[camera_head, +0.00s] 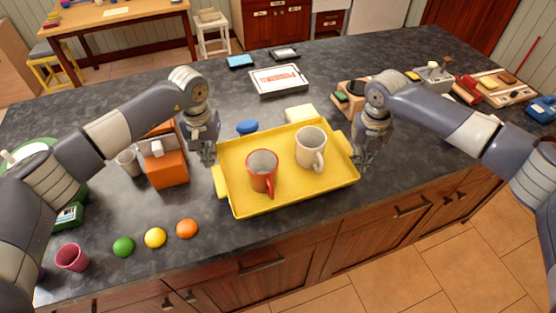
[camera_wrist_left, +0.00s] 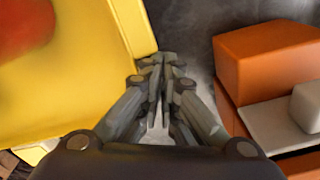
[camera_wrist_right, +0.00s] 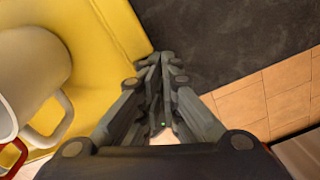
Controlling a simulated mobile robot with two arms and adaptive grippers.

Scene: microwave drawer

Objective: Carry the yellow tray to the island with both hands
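The yellow tray (camera_head: 290,196) rests on the dark counter, with a raised handle at each short end. A red mug (camera_head: 262,172) and a white mug (camera_head: 310,148) stand in it. My left gripper (camera_head: 208,158) is beside the tray's left end, above the left handle (camera_head: 221,182). Its fingers are together and empty in the left wrist view (camera_wrist_left: 163,62), close to the tray's edge. My right gripper (camera_head: 363,160) is just outside the tray's right end, near the right handle (camera_head: 346,143). In the right wrist view (camera_wrist_right: 164,62) its fingers are together, with nothing visible between them.
An orange box-shaped machine (camera_head: 167,170) stands left of the tray. Green, yellow and orange balls (camera_head: 155,238) and a dark red cup (camera_head: 72,257) lie along the front left. A blue object (camera_head: 247,127) and pale sponge (camera_head: 300,114) sit behind the tray.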

